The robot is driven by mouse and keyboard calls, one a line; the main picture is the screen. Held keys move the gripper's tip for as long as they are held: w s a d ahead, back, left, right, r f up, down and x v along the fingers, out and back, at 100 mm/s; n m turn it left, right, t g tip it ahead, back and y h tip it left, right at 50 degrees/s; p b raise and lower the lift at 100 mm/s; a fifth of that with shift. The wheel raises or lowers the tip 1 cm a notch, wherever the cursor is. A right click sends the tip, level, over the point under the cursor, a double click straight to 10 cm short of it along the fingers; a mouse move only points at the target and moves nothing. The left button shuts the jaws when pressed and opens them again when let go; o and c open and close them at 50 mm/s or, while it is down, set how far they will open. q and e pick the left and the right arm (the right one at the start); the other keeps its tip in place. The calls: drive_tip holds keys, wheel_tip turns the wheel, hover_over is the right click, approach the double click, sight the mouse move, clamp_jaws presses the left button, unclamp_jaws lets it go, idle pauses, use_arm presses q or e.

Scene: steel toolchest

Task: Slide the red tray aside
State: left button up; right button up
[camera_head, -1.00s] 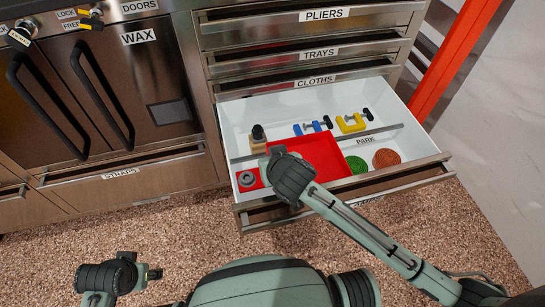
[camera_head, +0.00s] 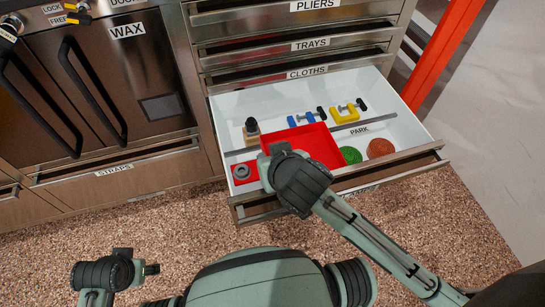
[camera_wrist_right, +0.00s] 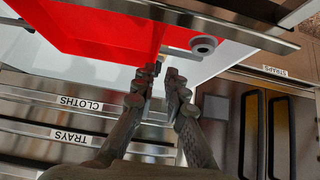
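The red tray (camera_head: 322,143) lies in the open white drawer, left of the green and red-brown discs. It fills the top of the right wrist view (camera_wrist_right: 100,30). My right gripper (camera_head: 279,150) is at the tray's front left part and hides some of it. In the right wrist view its fingers (camera_wrist_right: 161,74) are close together beside the tray's edge, with nothing visibly held. I cannot tell whether they touch the tray. My left gripper (camera_head: 150,269) is low at the left, away from the drawer; its fingers are too small to judge.
A grey ring (camera_head: 241,172) sits on a red patch at the drawer's left. A dark-topped object (camera_head: 251,131), a blue clamp (camera_head: 305,119) and a yellow clamp (camera_head: 347,113) lie behind. A green disc (camera_head: 350,155) and red-brown disc (camera_head: 380,148) lie right, near the PARK label.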

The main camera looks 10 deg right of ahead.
drive_tip(key=shift+v, duration=1.65)
